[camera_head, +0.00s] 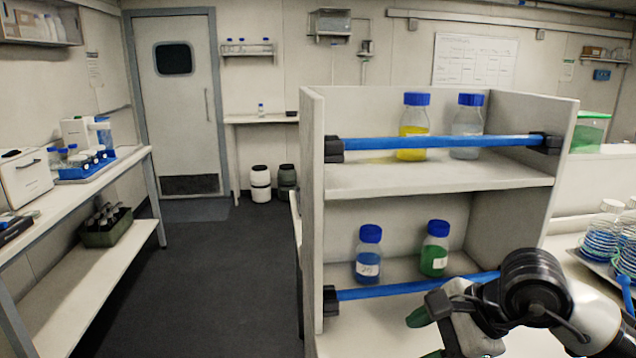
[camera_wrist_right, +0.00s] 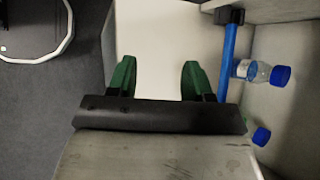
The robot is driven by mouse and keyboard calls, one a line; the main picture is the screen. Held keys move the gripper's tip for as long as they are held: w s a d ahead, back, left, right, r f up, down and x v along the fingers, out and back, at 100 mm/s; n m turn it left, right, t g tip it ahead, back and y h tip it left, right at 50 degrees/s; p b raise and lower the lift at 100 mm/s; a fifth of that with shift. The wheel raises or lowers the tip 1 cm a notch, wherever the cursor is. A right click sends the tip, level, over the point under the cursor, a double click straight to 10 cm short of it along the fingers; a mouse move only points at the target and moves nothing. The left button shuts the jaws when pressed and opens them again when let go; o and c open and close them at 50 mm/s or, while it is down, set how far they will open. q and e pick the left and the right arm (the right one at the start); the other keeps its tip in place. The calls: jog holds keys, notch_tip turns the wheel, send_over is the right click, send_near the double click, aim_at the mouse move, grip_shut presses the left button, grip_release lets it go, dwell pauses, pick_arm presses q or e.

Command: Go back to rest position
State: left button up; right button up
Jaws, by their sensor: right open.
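My right gripper (camera_head: 424,336) is in front of the lower shelf of the white shelf unit (camera_head: 312,200), at the lower right of the head view. Its two green fingers stand apart with nothing between them in the right wrist view (camera_wrist_right: 157,78). A bottle with blue liquid (camera_head: 368,266) and a bottle with green liquid (camera_head: 434,258) stand on the lower shelf, apart from the gripper. A bottle with yellow liquid (camera_head: 412,130) and a clear bottle (camera_head: 467,128) stand on the upper shelf. My left gripper is not in view.
Blue bars (camera_head: 440,143) run across both shelf fronts, the lower one close to my right gripper. A bench (camera_head: 75,198) with lab items lines the left wall. The dark floor (camera_head: 225,285) between is clear.

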jog(key=s+a+r+m+t+y, duration=0.1)
jog(key=s+a+r+m+y, duration=0.1)
jog(key=a+r+m+y, duration=0.35)
jog(key=s+a+r+m+t+y, duration=0.2)
jog(key=s+a+m+y, duration=0.15)
jog(key=m+y, duration=0.4)
jog(key=w+d+f+m+t+h, duration=0.2)
jog(key=d+f+m+t+h, duration=0.5)
jog(key=m, duration=1)
jog(key=w+d+f+m+t+h, duration=0.25)
jog(key=d+f+m+h, duration=0.5)
jog(key=m+h, duration=0.75)
jog(key=s+f+m+g+y, duration=0.2)
jog(key=s+f+m+g, duration=0.9)
jog(key=s+f, duration=0.85)
notch_tip(320, 180, down, 25)
jog(key=n+g, duration=0.2)
jog(key=g, duration=0.1)
jog(key=s+d+f, duration=0.2)
jog(key=s+f, duration=1.4)
jog(key=s, duration=0.1)
jog(key=shift+s+d+f+g, duration=0.15)
jog(key=shift+d+f+g, duration=0.2)
jog(key=shift+g, duration=0.1)
